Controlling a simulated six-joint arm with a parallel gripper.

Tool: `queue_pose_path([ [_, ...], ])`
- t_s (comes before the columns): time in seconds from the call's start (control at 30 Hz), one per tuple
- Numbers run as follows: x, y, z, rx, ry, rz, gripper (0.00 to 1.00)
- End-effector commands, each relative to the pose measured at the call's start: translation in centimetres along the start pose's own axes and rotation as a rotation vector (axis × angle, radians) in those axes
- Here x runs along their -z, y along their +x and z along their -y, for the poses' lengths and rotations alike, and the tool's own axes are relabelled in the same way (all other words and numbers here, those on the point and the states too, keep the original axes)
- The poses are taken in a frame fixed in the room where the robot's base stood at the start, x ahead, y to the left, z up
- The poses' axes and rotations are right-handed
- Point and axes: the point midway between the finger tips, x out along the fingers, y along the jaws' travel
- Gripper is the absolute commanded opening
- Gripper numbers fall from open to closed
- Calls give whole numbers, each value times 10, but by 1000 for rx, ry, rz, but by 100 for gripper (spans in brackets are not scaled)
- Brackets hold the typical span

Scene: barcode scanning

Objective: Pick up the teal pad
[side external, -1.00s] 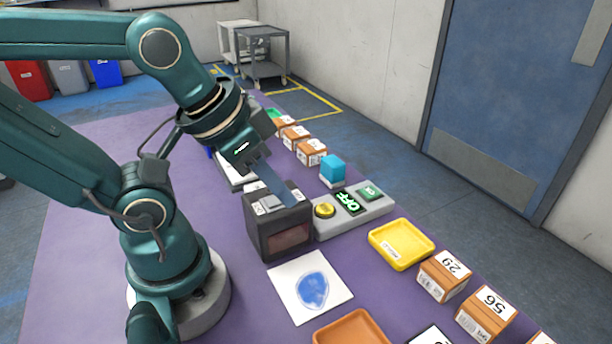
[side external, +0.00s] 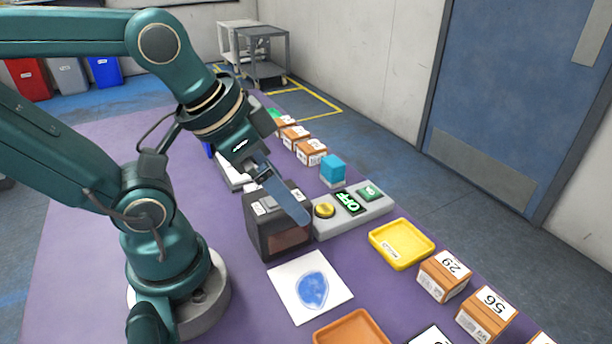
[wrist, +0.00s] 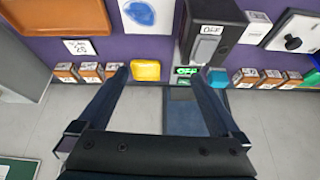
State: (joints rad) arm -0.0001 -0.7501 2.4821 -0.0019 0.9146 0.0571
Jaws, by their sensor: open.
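The teal pad (side external: 333,168) looks like a small block with a lighter teal top, standing at the far end of the grey button panel, apart from my gripper. In the wrist view the teal pad (wrist: 217,76) shows just right of the right finger. My gripper (side external: 300,214) is tilted downward over the dark scanner box, its fingers short of the pad and nothing between them. In the wrist view my gripper (wrist: 158,76) shows two fingers spread wide.
The grey panel (side external: 381,210) carries a yellow button (side external: 324,210), a green OFF sign (side external: 347,203) and a green button (side external: 369,193). The dark scanner box (side external: 265,232) stands beside it. A yellow tray (side external: 401,261) and several labelled boxes (side external: 444,276) line the table edge.

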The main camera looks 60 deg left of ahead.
Motion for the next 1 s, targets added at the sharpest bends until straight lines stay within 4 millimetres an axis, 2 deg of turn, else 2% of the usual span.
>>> queue_pose_path([
  [0.1, 25, -12, 1, 1, 59, -40, 100],
  [0.23, 59, -18, 9, 13, 107, -34, 100],
  [0.47, 117, -4, 37, 34, 145, 23, 100],
  [0.6, 146, 18, 62, 42, 150, 72, 100],
  [0.73, 164, 45, 90, 44, 141, 121, 100],
  [0.9, 173, 89, 130, 37, 108, 192, 100],
  [1.0, 169, 118, 153, 28, 75, 239, 100],
])
